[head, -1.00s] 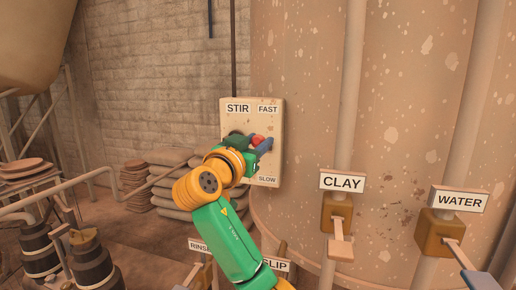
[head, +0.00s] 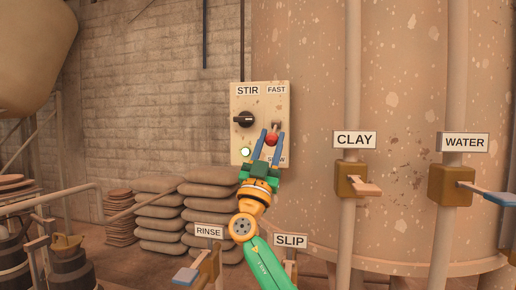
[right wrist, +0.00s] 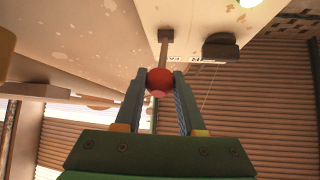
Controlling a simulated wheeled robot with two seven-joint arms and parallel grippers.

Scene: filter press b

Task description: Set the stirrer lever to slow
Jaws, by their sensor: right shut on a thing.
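The stirrer lever has a red ball knob (head: 271,140) on a short stem on the cream STIR panel (head: 240,134). The FAST label (head: 276,90) is above it and the SLOW label (head: 282,160) below, partly covered by my gripper. The knob sits below its stem's root, in the lower half between the labels. My right gripper (head: 271,138) reaches up from below, its two blue fingers shut on the knob. In the right wrist view the knob (right wrist: 160,82) is between the fingertips, its stem running to the panel. My left gripper is not in view.
A black rotary knob (head: 243,119) and a lit white lamp (head: 245,152) are on the panel's left side. CLAY (head: 352,180) and WATER (head: 450,186) valves stand to the right, RINSE and SLIP labels (head: 290,241) below. Stacked sacks (head: 160,215) lie at left.

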